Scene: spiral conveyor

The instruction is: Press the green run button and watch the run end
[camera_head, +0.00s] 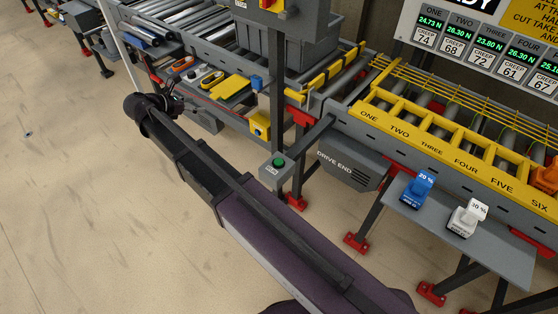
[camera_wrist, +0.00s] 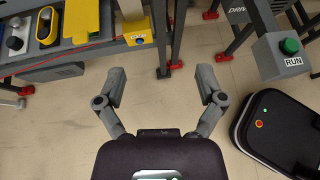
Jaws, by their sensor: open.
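The green run button (camera_head: 280,162) sits on top of a small grey box (camera_head: 270,178) on an arm reaching out from the conveyor's drive end. In the wrist view the green button (camera_wrist: 289,46) is at the upper right, above a RUN label (camera_wrist: 293,61). My gripper (camera_wrist: 162,84) is open and empty, its two fingers spread over the floor. The button lies to the right of both fingers, apart from them. In the head view my gripper (camera_head: 168,103) is at the upper left, with the button to its lower right. Its fingers are small and dark there.
A roller conveyor (camera_head: 352,180) carries a yellow strip (camera_head: 450,155) lettered ONE to SIX. A shelf (camera_head: 455,228) below holds a blue block (camera_head: 414,190) and a white block (camera_head: 466,217). Force displays (camera_head: 466,30) are lit. A tool shelf (camera_head: 205,80) stands behind my gripper.

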